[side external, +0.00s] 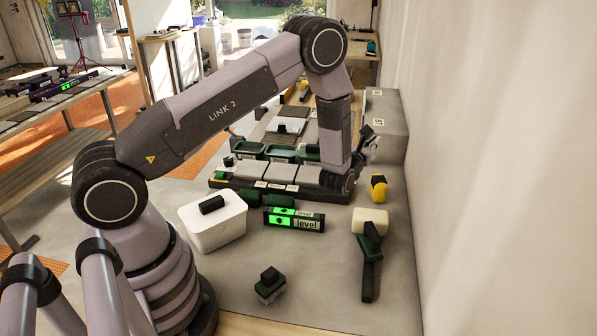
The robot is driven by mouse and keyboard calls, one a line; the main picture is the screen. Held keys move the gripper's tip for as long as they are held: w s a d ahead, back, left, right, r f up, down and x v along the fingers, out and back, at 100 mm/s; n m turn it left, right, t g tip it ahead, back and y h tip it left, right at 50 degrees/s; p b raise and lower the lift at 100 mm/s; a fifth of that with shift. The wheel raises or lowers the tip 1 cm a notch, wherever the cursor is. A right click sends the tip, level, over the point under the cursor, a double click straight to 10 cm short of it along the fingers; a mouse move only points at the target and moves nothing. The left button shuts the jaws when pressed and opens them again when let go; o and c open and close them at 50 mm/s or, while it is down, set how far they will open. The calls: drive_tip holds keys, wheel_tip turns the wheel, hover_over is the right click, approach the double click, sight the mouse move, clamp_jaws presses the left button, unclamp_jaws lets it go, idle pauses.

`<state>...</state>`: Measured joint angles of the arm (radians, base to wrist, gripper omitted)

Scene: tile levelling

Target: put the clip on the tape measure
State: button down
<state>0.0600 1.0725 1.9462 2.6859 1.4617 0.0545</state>
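The tape measure (378,187) is the small yellow and black thing standing on the grey floor, right of the tile board. My gripper (371,147) is at the end of my arm, above and slightly left of the tape measure in the picture, near a grey block. It is small and partly hidden by my wrist. I cannot tell whether its fingers are open or shut, or whether they hold anything. I cannot pick out the clip with certainty.
A mallet (369,268) lies in front of the tape measure. The tile board (290,188) is behind. A grey step (386,115) adjoins the right wall.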

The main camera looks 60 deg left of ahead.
drive_tip(key=w+f, duration=0.6)
drive_tip(key=shift+a, duration=0.25)
drive_tip(key=shift+w+f, duration=0.15)
drive_tip(key=shift+f, duration=0.8)
drive_tip(key=shift+w+f, duration=0.1)
drive_tip(key=shift+f, duration=0.85)
drive_tip(key=shift+f, duration=0.1)
drive_tip(key=c, duration=1.2)
unclamp_jaws()
drive_tip(key=shift+c, duration=0.2)
